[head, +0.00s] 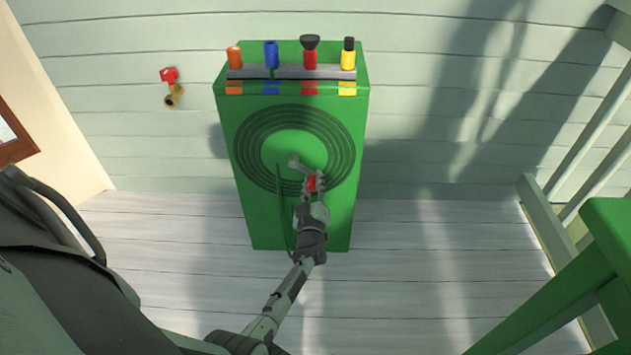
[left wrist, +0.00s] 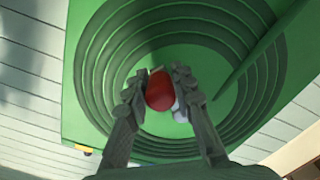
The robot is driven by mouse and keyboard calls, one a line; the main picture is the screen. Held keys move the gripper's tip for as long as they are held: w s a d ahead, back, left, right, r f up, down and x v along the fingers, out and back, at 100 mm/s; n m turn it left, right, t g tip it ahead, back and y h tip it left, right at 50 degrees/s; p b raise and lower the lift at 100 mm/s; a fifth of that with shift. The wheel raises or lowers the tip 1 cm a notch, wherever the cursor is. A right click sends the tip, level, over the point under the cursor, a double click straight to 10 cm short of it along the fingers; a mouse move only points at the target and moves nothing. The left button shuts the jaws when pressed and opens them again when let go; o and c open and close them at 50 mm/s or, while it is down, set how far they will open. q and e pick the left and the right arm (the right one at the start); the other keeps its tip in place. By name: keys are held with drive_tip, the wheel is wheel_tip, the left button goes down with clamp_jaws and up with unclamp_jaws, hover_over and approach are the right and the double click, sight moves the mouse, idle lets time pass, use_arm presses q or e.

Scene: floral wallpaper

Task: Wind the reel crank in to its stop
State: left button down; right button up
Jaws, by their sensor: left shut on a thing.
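The hose reel is a green box (head: 245,215) with a round ringed reel face on its front. A grey crank arm (head: 299,165) runs from the reel's centre down and to the right to a red crank handle (head: 312,184). My left gripper (head: 312,188) is shut on the red handle. In the left wrist view the red handle (left wrist: 160,91) sits between the two fingers of the left gripper (left wrist: 160,95), in front of the ringed reel face (left wrist: 110,60). The crank arm is mostly hidden there. My right gripper is not in view.
Orange (head: 234,57), blue (head: 271,54), red (head: 310,58) and yellow (head: 348,58) nozzles stand in a rack on top of the box. A red tap (head: 169,75) is on the wall at left. A green piece of furniture (head: 585,275) stands at right.

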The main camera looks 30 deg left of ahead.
use_arm(q)
drive_tip(key=shift+s+f, duration=0.15)
idle(0.3)
drive_tip(key=c, duration=1.3)
unclamp_jaws()
drive_tip(key=shift+a, duration=0.1)
drive_tip(key=shift+o, duration=0.2)
